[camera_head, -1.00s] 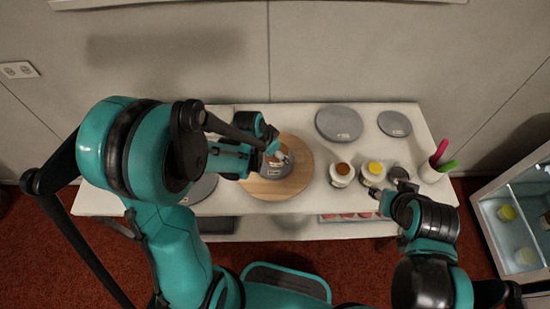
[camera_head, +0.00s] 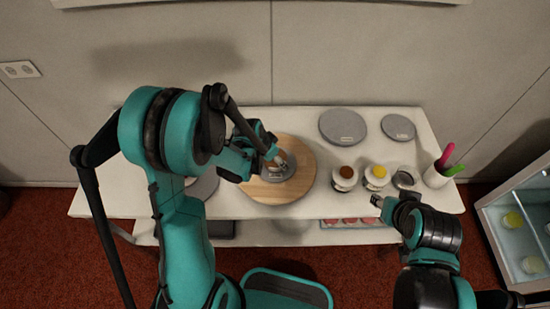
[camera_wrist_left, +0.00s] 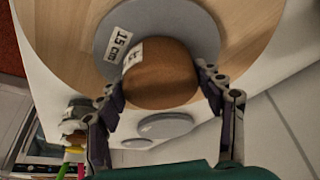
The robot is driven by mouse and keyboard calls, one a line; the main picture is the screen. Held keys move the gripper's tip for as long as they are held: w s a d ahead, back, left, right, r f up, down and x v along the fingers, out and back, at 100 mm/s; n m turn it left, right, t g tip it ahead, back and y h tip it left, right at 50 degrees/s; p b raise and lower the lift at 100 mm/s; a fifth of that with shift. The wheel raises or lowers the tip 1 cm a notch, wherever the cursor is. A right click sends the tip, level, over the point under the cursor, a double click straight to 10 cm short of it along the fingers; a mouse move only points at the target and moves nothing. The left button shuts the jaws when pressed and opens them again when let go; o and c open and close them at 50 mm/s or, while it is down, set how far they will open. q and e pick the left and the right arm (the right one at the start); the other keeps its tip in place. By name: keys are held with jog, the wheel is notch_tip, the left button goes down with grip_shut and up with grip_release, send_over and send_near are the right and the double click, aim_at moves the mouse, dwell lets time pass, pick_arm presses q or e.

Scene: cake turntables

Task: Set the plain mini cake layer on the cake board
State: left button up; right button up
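The plain mini cake layer (camera_wrist_left: 160,80) is a brown round block in the left wrist view. My left gripper (camera_wrist_left: 163,88) has one finger against each side of it. The cake board (camera_wrist_left: 204,30) is a grey disc marked "15 cm", behind the layer; it also shows in the head view (camera_head: 290,174). It lies on a round wooden turntable (camera_head: 262,192). In the head view my left gripper (camera_head: 282,163) is over the board and hides the layer. I cannot tell whether the layer touches the board. My right gripper (camera_head: 378,202) is at the table's front edge, too small to read.
Two grey discs (camera_head: 343,126) (camera_head: 398,127) lie at the back right. Small pots with brown (camera_head: 346,171) and yellow (camera_head: 379,171) tops and a grey-topped one (camera_head: 404,179) stand right of the turntable. A cup (camera_head: 436,177) holds pink and green tools. A glass case (camera_head: 520,230) is far right.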

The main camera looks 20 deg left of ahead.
pick_arm(q)
jog(key=o, duration=0.4)
jog(key=shift+r+p, duration=0.25)
jog(key=shift+p, duration=0.15)
jog(key=s+a+r+n+t+p, duration=0.1)
jog(key=s+r+n, duration=0.1)
jog(key=s+r, duration=0.3)
jog(key=s+r+n+t+y+p, duration=0.1)
jog(key=s+r+n, duration=0.1)
jog(key=s+r, duration=0.4)
jog(key=s+a+r+n+t+y+p, duration=0.1)
jog(key=s+r, duration=0.4)
jog(key=r, duration=0.6)
jog(key=shift+s+a+n, duration=0.35)
jog(key=shift+n, duration=0.25)
